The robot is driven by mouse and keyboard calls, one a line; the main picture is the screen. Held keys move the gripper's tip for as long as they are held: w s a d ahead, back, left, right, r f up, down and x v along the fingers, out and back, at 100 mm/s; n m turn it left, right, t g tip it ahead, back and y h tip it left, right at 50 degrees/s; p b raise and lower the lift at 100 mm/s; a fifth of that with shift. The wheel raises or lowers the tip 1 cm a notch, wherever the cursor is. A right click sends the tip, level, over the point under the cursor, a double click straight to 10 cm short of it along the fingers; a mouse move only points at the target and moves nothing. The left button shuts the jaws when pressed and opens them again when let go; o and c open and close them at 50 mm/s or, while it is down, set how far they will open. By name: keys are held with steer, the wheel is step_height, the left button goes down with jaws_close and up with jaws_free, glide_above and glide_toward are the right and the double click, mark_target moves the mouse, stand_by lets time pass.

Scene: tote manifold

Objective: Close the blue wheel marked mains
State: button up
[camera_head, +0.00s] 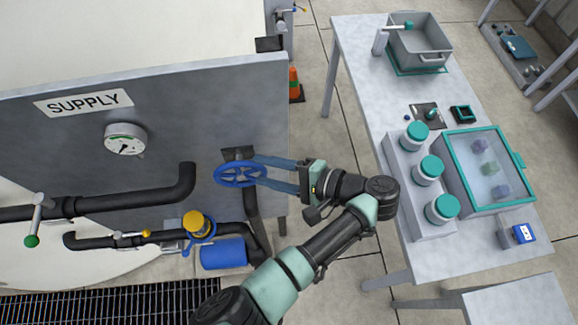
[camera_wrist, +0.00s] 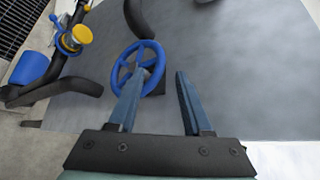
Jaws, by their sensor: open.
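The blue wheel (camera_head: 240,174) is a spoked handwheel on the grey panel, at the end of a black pipe. It also shows in the wrist view (camera_wrist: 137,47). My gripper (camera_head: 254,172) is open, its two long blue fingers reaching left toward the wheel. In the wrist view, my gripper's (camera_wrist: 157,78) left finger overlaps the wheel's lower rim, and the right finger lies to the right of the wheel. I cannot tell whether a finger touches the rim. Nothing is held between the fingers. No mains marking is readable in either view.
The panel (camera_head: 200,110) carries a SUPPLY sign (camera_head: 83,102) and a gauge (camera_head: 126,139). Black pipes, a yellow-capped fitting (camera_head: 197,222) and a blue cylinder (camera_head: 223,253) lie below the wheel. A table (camera_head: 365,75) with jars and bins stands right of my arm.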

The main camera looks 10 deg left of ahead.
steer(key=shift+p+v, duration=0.45)
steer(key=shift+v, duration=2.05)
